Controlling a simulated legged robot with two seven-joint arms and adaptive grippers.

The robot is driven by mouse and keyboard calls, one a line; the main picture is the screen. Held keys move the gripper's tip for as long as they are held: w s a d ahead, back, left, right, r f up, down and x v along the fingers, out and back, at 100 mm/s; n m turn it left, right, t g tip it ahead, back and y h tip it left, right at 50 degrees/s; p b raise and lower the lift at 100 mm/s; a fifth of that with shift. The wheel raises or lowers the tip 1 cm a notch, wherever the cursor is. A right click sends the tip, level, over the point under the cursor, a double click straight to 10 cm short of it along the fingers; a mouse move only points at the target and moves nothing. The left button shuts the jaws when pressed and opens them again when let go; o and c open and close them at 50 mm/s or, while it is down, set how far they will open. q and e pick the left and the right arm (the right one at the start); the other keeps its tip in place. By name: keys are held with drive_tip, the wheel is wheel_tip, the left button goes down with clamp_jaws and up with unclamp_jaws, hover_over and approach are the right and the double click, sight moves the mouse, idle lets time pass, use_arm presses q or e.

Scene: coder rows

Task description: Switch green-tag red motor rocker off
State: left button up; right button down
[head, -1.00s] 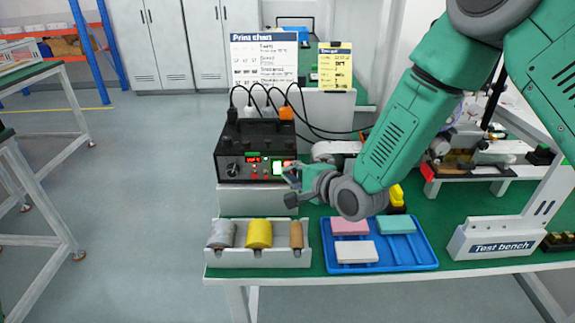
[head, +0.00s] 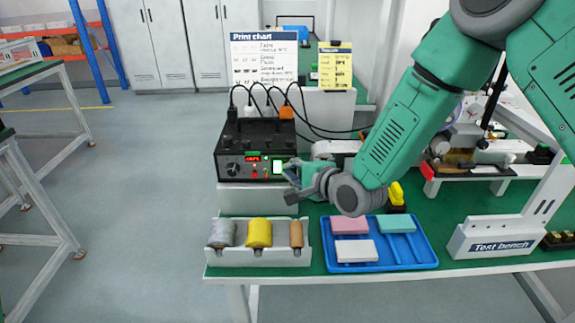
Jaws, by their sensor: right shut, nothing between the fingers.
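The black control box (head: 228,150) stands on a pale block at the back left of the bench. Its front has a knob (head: 233,169), a small red display (head: 252,158) with a green tag (head: 253,153) above it, small red buttons and a lit green-white rocker (head: 277,167). My right gripper (head: 290,183) is shut and empty at the right end of this front, just beside the lit rocker. It hides part of the panel there, so I cannot tell whether it touches, or how a red rocker stands. My left gripper is not in view.
A white holder (head: 260,258) with grey, yellow and brown rollers stands at the front left. A blue tray (head: 400,258) with coloured blocks lies right of it. Cables rise behind the box. A paper chart (head: 264,60) stands behind.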

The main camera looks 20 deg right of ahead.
drive_tip(key=shift+s, duration=0.1)
drive_tip(key=shift+s+a+f, duration=0.1)
drive_tip(key=shift+s+a, duration=0.2)
drive_tip(key=shift+s, duration=0.3)
drive_tip(key=shift+s+a+f, duration=0.15)
drive_tip(key=shift+s+a, duration=0.1)
drive_tip(key=shift+s, duration=0.55)
drive_tip(key=shift+s+a+f, duration=0.1)
drive_tip(key=shift+s+a, duration=0.1)
drive_tip(key=shift+s, duration=0.55)
drive_tip(key=shift+s+a+f, duration=0.15)
drive_tip(key=shift+s+a, duration=0.1)
drive_tip(key=shift+s, duration=0.55)
